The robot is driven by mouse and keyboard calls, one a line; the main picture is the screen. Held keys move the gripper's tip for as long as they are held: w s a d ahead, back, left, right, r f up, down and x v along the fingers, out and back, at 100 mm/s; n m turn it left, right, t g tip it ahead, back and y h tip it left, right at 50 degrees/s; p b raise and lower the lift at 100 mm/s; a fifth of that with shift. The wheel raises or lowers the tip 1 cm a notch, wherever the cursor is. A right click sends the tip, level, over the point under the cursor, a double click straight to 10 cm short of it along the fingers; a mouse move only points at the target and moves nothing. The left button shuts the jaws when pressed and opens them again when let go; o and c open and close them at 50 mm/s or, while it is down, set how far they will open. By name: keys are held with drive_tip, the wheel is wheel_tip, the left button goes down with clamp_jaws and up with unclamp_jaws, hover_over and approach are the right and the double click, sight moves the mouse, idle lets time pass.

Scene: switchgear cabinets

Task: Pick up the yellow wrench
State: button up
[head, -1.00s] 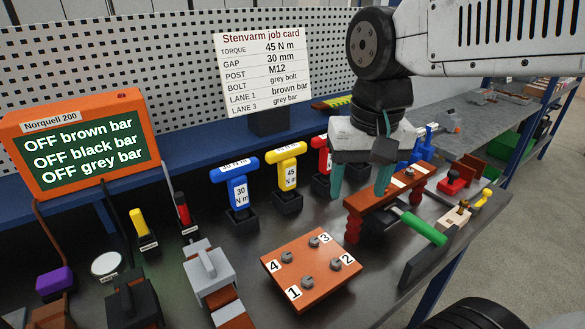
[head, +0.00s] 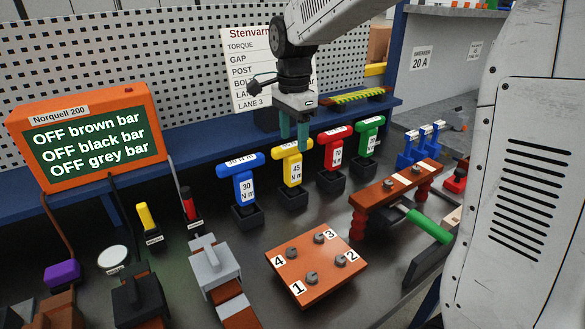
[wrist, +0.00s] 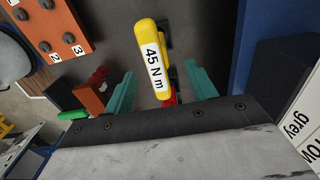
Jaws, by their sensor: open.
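The yellow wrench (head: 293,168) has a T-shaped handle and a "45 N m" label. It stands upright in a black holder (head: 291,197), in the row between a blue wrench (head: 242,183) and a red wrench (head: 333,157). My gripper (head: 293,140) points down above the yellow wrench, its teal fingers at about the height of the handle top. In the wrist view the yellow wrench (wrist: 154,58) lies between the two open fingers, with the left finger (wrist: 121,95) and right finger (wrist: 202,83) clear of it. Nothing is held.
A green wrench (head: 370,135) stands right of the red one. In front lies an orange plate (head: 316,283) with numbered bolts. A brown bar on red posts (head: 398,186) stands to the right. The job card (head: 243,70) and pegboard are behind my gripper.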

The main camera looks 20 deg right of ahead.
sight(293, 155)
drive_tip(key=f, duration=0.5)
drive_tip(key=shift+s+a+f, duration=0.15)
drive_tip(key=shift+s+f, duration=0.1)
drive_tip(key=shift+f, duration=0.1)
clamp_jaws()
